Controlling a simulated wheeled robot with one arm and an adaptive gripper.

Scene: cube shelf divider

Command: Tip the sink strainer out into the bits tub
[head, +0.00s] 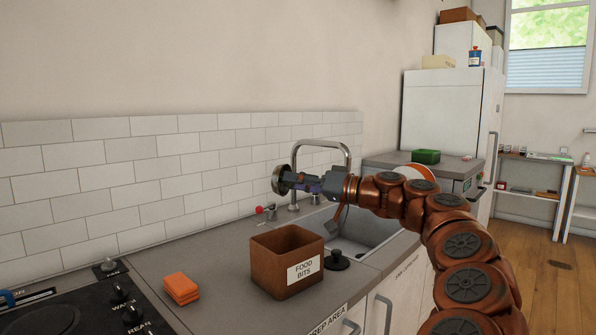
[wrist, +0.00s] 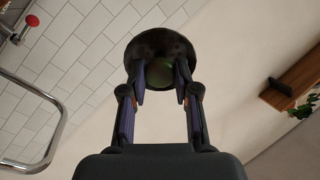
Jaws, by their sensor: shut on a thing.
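The sink strainer (head: 280,180) is a small dark round piece held at the end of my gripper (head: 295,182), above the counter and up and left of the sink. In the head view it looks turned on its side, its disc nearly upright. In the wrist view the strainer (wrist: 160,48) sits between both fingertips (wrist: 162,80), with a dull greenish patch in its middle; I cannot tell what that is. The bits tub (head: 275,262) is a brown open box labelled FOOD BITS, upright on the counter below the strainer. Its floor is hidden.
A black knobbed stopper (head: 337,261) lies right of the tub, by the sink (head: 362,236). A curved tap (head: 322,144) rises behind my gripper. Orange sponges (head: 181,288) lie left of the tub, and a black hob (head: 70,312) is at front left. Counter between sponges and tub is clear.

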